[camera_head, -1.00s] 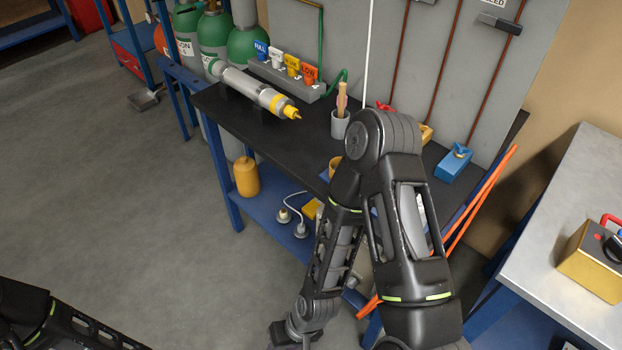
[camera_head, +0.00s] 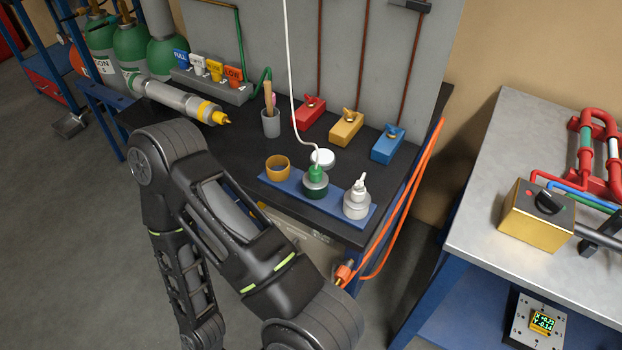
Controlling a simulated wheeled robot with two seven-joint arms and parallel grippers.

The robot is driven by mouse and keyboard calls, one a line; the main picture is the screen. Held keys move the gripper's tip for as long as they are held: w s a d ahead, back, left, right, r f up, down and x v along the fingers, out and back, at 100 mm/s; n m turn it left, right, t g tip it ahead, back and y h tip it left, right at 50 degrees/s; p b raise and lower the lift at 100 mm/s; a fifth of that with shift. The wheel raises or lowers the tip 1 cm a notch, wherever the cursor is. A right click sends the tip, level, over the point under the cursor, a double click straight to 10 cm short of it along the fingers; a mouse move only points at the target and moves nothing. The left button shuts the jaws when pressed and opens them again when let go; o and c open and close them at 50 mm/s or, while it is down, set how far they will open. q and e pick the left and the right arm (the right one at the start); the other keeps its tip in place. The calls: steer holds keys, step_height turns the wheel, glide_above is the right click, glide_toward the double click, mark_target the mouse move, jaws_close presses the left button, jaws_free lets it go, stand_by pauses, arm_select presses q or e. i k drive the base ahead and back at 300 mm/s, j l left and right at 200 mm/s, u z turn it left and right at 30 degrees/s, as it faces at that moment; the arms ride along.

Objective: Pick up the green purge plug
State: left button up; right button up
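A dark green round piece with a lighter green top (camera_head: 315,181), which looks like the green purge plug, stands upright on a blue mat (camera_head: 287,186) on the black workbench (camera_head: 232,148). A white cord hangs from above and ends at or just behind its top. An ochre ring-like cup (camera_head: 277,168) stands to its left and a white nozzle-topped piece (camera_head: 357,199) to its right. A white round disc (camera_head: 322,157) lies behind it.
Red (camera_head: 309,111), yellow (camera_head: 346,127) and blue (camera_head: 387,145) blocks line the bench's back. A grey cup (camera_head: 271,123) and a grey cylinder with yellow tip (camera_head: 178,99) lie left. An orange hose (camera_head: 409,220) hangs at the right edge. A metal table (camera_head: 490,190) stands right.

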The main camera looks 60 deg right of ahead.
mark_target(314, 180)
steer(key=k+l, duration=0.3)
steer(key=k, duration=0.2)
steer(key=k+l, duration=0.3)
steer(key=k, duration=0.2)
